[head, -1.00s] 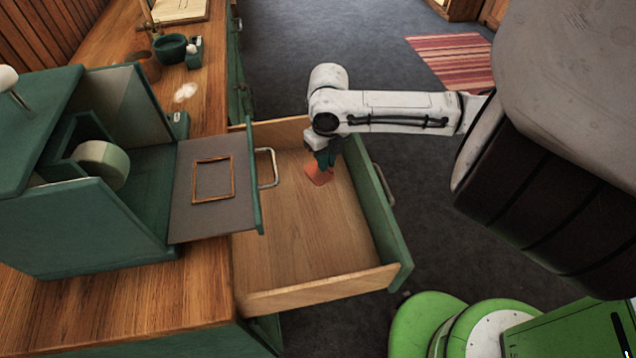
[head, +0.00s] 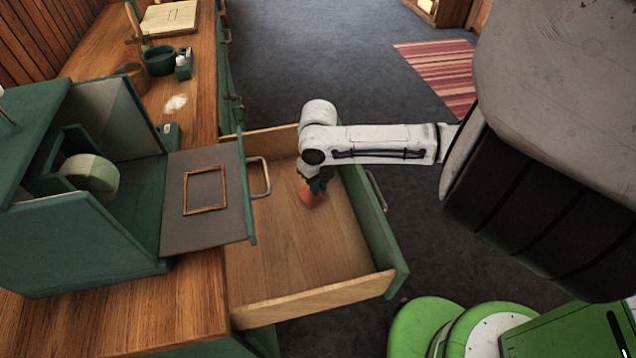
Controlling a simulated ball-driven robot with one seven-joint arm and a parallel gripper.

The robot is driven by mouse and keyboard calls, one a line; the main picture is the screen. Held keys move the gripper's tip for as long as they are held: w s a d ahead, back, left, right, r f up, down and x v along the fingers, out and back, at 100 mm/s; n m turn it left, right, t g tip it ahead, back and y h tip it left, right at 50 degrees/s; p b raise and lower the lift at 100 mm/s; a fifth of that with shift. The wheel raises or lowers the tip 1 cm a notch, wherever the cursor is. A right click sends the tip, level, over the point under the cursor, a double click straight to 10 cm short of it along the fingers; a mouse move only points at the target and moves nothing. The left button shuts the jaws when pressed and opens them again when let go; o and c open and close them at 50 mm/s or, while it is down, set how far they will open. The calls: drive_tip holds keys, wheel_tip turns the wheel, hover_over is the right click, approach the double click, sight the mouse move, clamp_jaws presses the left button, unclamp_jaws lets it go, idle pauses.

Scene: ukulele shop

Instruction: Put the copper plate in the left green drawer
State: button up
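The green drawer (head: 301,269) under the counter is pulled far open, with a bare wooden floor. My gripper (head: 316,186) points down inside it, towards its far end. An orange-copper plate (head: 309,196) shows just below the fingers, tilted, low over or touching the drawer floor; I cannot tell which. The fingers are dark, small and partly hidden by my wrist, so whether they still grip the plate is not clear.
A green bowl (head: 160,60) stands further back. The drawer's near half is clear.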

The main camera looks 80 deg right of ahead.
drive_tip(key=o, duration=0.4)
drive_tip(key=shift+c, duration=0.2)
wheel_tip(320, 180, up, 12)
drive_tip(key=shift+r+p, duration=0.2)
drive_tip(key=shift+p, duration=0.2)
